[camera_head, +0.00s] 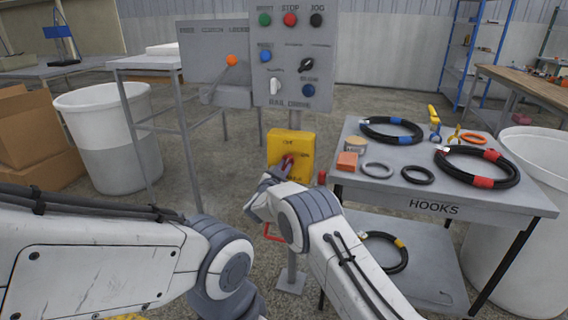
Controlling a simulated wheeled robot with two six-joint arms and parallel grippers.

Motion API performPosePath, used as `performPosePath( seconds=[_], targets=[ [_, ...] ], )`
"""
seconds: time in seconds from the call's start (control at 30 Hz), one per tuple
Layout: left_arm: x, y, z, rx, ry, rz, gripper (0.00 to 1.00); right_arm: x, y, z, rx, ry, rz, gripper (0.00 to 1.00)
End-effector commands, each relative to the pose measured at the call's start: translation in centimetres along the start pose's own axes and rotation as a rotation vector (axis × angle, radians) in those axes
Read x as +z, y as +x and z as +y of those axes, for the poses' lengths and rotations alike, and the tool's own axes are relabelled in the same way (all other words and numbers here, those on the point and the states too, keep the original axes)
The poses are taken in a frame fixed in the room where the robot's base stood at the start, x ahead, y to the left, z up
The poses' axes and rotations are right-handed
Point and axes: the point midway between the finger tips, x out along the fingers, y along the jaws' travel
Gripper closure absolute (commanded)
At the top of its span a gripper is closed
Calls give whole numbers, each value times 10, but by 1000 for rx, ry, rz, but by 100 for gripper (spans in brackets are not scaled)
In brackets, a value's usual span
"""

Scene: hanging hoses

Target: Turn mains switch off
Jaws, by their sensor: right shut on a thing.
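The mains switch is a yellow box (303,143) on a post below the grey control panel. Its red handle (288,161) is on the front of the box. My right gripper (280,172) is at the handle and is shut on it. My own wrist hides the fingertips and part of the handle. The handle's exact angle and the lettering on the box are hard to read. My left arm comes in from the left and bends down at the middle. Its gripper is not in view.
The control panel (290,88) with buttons stands directly above the switch. Right of it is a grey table (400,195) marked HOOKS, with black hoses (470,178) and rings. A white bin (85,115) and cardboard boxes (30,125) stand at left.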

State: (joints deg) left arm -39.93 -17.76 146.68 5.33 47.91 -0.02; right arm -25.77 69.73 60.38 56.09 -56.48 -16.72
Motion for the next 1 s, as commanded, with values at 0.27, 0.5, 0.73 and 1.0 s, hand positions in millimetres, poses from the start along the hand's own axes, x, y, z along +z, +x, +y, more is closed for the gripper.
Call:
performPosePath(
  seconds=[0.27, 0.5, 0.73, 1.0],
  targets=[
    [-1, -12, 1, 0, 0, 0, 50, -1, 0, -2, -2, -220, -1, 100],
    [-1, -17, 1, 0, 0, 0, 50, 0, 0, -1, -2, -345, -1, 100],
    [-1, -18, 1, 0, 0, 0, 50, 0, 0, -1, -2, -401, -1, 100],
    [-1, -18, 1, 0, 0, 0, 50, 0, -1, -1, -3, -414, -1, 100]
  ],
)
